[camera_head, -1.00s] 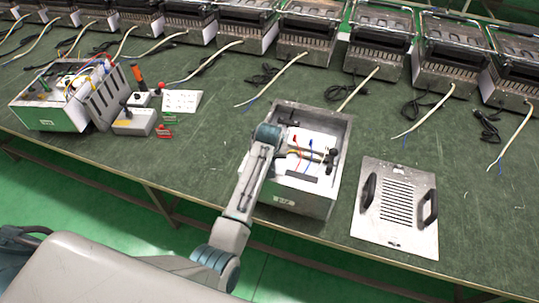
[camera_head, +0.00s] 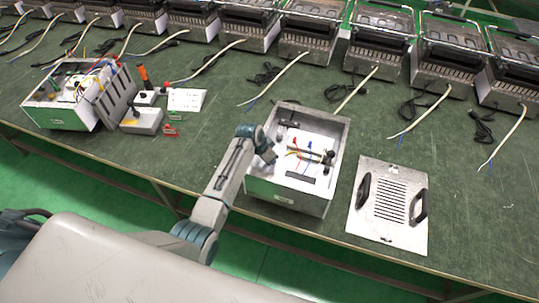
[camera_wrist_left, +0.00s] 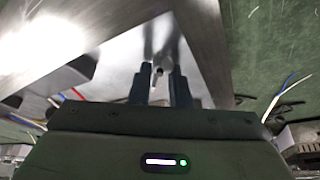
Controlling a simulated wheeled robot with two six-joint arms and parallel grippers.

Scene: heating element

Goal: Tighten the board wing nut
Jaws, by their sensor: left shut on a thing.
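The open metal box (camera_head: 342,150) stands on the bench with coloured wires and small parts inside. My left arm reaches over its left wall, and my left gripper is partly hidden by the wrist in the head view. In the left wrist view my left gripper (camera_wrist_left: 163,76) has its two blue-grey fingers close together on a small pale metal piece (camera_wrist_left: 158,70), which seems to be the wing nut. Its wings cannot be made out there, and it is too small to tell in the head view. My right gripper does not show.
A slotted metal cover (camera_head: 390,235) with two black handles lies right of the box. A second opened unit (camera_head: 60,117), a grey switch box (camera_head: 141,121) and a white card (camera_head: 187,100) are at left. Heaters with loose cables line the back.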

